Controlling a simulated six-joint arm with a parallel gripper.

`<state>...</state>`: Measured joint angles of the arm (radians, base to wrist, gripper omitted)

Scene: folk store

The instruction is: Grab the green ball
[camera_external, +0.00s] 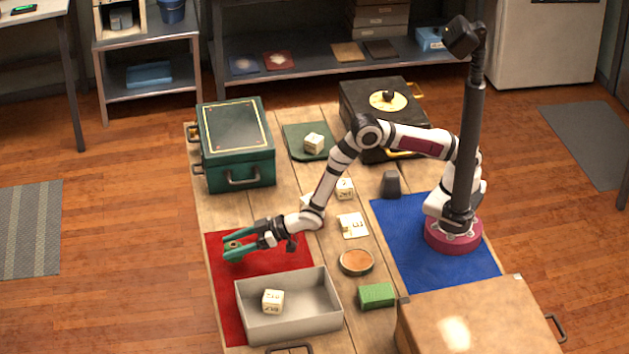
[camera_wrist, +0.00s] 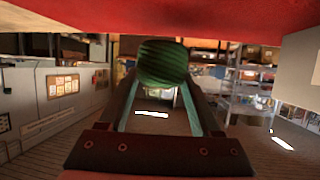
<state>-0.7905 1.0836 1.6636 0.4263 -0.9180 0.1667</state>
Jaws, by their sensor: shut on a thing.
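The green ball (camera_wrist: 163,62) is dark with darker stripes and sits between my fingertips in the wrist view. My gripper (camera_external: 236,246) has teal fingers and is shut on the ball, low over the red mat (camera_external: 215,285) at the table's left side. In the external view the fingers hide most of the ball. I cannot tell whether the ball touches the mat; the red surface runs along the top of the wrist view (camera_wrist: 160,15).
A grey tray (camera_external: 325,317) with a lettered cube inside stands just in front of my gripper. A green chest (camera_external: 237,172) is behind it. A round orange dish (camera_external: 356,262), a green block (camera_external: 376,295) and several lettered cubes lie to the right.

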